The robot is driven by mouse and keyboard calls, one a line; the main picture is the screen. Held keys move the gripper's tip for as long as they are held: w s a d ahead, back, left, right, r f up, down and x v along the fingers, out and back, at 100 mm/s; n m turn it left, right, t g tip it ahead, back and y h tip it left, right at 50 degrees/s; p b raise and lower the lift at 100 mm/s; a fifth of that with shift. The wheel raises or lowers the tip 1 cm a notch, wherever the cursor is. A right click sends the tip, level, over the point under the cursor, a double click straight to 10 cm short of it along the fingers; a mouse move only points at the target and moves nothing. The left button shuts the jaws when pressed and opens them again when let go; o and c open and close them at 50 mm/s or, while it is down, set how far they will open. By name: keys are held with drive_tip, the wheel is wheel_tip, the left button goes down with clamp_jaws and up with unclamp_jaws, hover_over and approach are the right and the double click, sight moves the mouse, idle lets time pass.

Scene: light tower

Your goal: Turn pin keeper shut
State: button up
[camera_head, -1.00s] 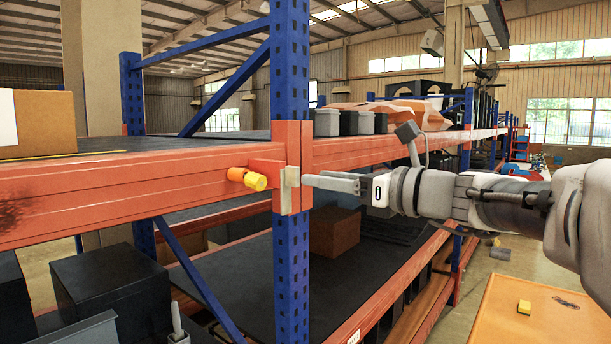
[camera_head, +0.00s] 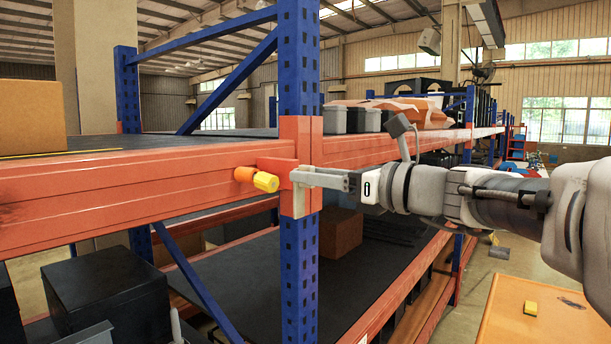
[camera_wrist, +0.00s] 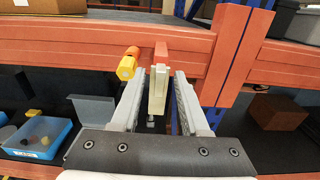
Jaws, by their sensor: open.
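The pin keeper (camera_head: 298,202) is a cream-coloured bar hanging down at the orange upright joint of the rack. The wrist view shows it (camera_wrist: 158,88) below a red tab, between my two fingers. A yellow pin (camera_head: 264,181) with an orange end sticks out just left of the keeper; it also shows in the wrist view (camera_wrist: 127,66). My gripper (camera_head: 305,178) reaches in from the right and is open. Its fingers (camera_wrist: 158,78) stand on either side of the keeper with visible gaps. The head view partly hides the keeper's upper part behind the fingers.
The orange rack beam (camera_head: 130,185) and blue post (camera_head: 299,265) are close to my gripper. Below are black boxes (camera_head: 105,290), a brown box (camera_head: 340,232) and a blue bin (camera_wrist: 35,138). An orange table (camera_head: 530,325) stands at lower right.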

clamp_jaws()
idle(1.4)
